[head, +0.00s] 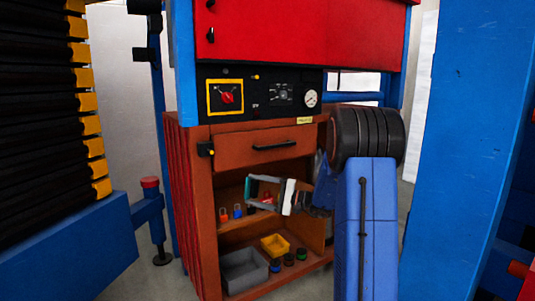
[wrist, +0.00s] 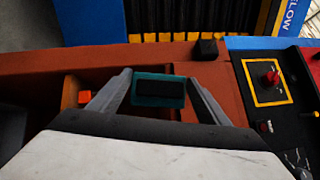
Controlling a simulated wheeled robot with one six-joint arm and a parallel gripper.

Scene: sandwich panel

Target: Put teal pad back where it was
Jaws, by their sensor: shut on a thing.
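The teal pad (wrist: 174,81), with a dark block on its face, is between the two grey fingers of my gripper (wrist: 156,88) in the wrist view. My gripper is shut on it. In the head view my gripper (head: 256,191) is in front of the cabinet's open shelf, below the drawer. A thin teal edge of the pad (head: 247,188) shows at the fingertips there. The pad is held up, apart from the shelf floor as far as I can tell. No empty spot for the pad can be clearly made out.
The orange-brown cabinet (head: 187,205) has a closed drawer (head: 235,152) under the black control panel (head: 283,75). Red and blue padlocks (head: 238,211) stand on the upper shelf. A grey bin (head: 243,271), a yellow bin (head: 275,245) and small dark round items (head: 289,259) stand below.

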